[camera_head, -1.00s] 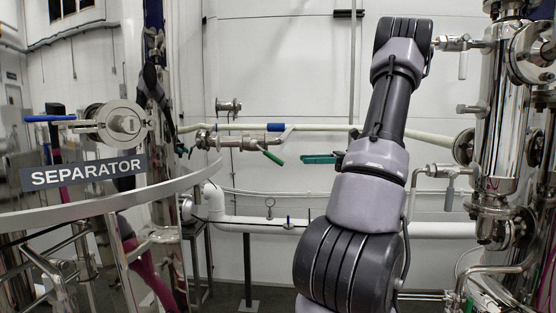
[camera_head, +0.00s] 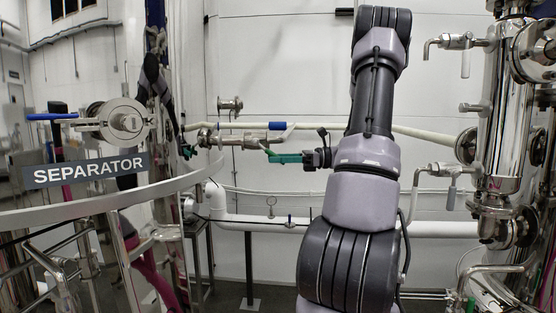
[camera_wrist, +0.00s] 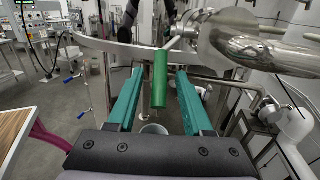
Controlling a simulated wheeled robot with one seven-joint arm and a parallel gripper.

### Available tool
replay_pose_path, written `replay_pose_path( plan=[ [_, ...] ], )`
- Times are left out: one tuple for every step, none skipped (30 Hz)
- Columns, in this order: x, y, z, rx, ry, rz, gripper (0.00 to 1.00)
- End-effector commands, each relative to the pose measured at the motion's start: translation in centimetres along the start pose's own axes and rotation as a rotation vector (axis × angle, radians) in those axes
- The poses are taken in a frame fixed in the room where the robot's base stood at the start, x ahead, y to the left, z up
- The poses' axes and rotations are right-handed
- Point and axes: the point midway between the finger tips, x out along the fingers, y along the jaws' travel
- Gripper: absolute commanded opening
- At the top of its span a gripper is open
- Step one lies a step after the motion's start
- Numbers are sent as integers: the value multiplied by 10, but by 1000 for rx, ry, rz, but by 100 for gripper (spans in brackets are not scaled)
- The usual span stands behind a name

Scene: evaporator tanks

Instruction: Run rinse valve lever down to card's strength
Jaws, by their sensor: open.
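The green lever (camera_head: 266,152) hangs down at a slant from the steel valve (camera_head: 246,139) on the horizontal pipe. In the wrist view the green lever (camera_wrist: 160,80) stands between my gripper's two teal fingers, with gaps on both sides. My gripper (camera_head: 284,158) is open and reaches the lever from the right in the head view. In the wrist view the gripper (camera_wrist: 159,74) shows both fingers spread around the lever, apart from it. I cannot make out a card in either view.
A blue handle (camera_head: 278,126) sits just above the valve. The separator tank (camera_head: 110,180) with its curved rim is at the left. A steel column (camera_head: 500,110) with taps stands at the right. A white pipe (camera_head: 250,223) runs below.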

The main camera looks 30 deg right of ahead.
Motion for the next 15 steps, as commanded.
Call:
replay_pose_path(
  plan=[
    [0, 0, 0, 0, 0, 0, 51],
    [0, 0, 0, 0, 0, 0, 51],
    [0, 0, 0, 0, 0, 0, 35],
    [0, 0, 0, 0, 0, 0, 24],
    [0, 0, 0, 0, 0, 0, 12],
    [0, 0, 0, 0, 0, 1, 0],
    [0, 0, 0, 0, 0, 0, 0],
    [0, 0, 0, 0, 0, 1, 0],
    [0, 0, 0, 0, 0, 1, 0],
    [0, 0, 0, 0, 0, 1, 0],
    [0, 0, 0, 0, 0, 0, 0],
    [0, 0, 0, 0, 0, 1, 0],
    [0, 0, 0, 0, 0, 1, 0],
    [0, 0, 0, 0, 0, 1, 0],
    [0, 0, 0, 0, 0, 1, 0]
  ],
)
